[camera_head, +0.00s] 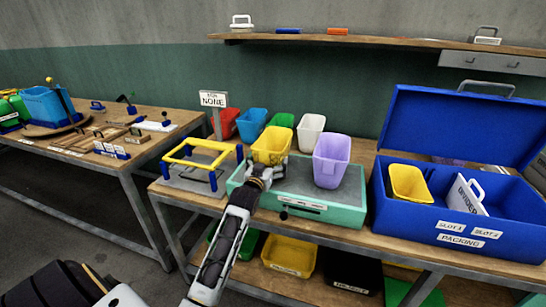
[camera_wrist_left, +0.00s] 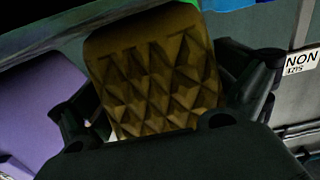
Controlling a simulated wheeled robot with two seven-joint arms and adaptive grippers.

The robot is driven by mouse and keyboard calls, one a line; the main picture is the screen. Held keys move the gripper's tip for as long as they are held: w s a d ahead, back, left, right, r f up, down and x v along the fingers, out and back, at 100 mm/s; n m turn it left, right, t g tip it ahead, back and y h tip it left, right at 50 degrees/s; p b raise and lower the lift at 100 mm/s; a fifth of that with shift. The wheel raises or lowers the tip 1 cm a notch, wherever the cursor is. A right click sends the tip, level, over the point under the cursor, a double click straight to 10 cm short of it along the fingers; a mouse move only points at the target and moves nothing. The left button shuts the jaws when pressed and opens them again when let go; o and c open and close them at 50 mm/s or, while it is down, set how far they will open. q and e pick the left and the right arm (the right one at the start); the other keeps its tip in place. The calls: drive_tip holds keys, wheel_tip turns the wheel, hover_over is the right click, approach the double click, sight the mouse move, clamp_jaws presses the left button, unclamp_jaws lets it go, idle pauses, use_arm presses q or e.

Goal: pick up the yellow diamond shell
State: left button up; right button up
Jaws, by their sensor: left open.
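The yellow diamond shell (camera_head: 272,144) is a cup-shaped piece at the back edge of the green-framed grey tray (camera_head: 325,208). Its raised diamond pattern fills the middle of the left wrist view (camera_wrist_left: 155,80). My left gripper (camera_head: 266,166) is at the shell's near side in the head view, partly covering its lower part. In the left wrist view my open gripper (camera_wrist_left: 165,105) has one finger on each side of the shell. I cannot tell whether the fingers touch it. My right gripper is not in view.
A purple shell (camera_head: 331,160) stands close on the right. Red, blue (camera_head: 252,124), green and white (camera_head: 310,132) shells stand behind. A yellow-topped frame (camera_head: 200,158) is left. The open blue packing box (camera_head: 508,232) on the right holds another yellow shell (camera_head: 408,182) and a divider (camera_head: 463,197).

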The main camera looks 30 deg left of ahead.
sight(273, 154)
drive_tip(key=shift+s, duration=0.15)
use_arm(q)
drive_tip(key=c, duration=0.7)
drive_tip(key=shift+r, duration=0.1)
drive_tip(key=shift+r, duration=0.55)
wheel_tip(273, 154, up, 9)
drive_tip(key=p, duration=0.1)
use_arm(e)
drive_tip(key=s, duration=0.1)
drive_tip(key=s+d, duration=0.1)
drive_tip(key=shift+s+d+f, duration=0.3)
use_arm(q)
drive_tip(key=shift+f, duration=0.15)
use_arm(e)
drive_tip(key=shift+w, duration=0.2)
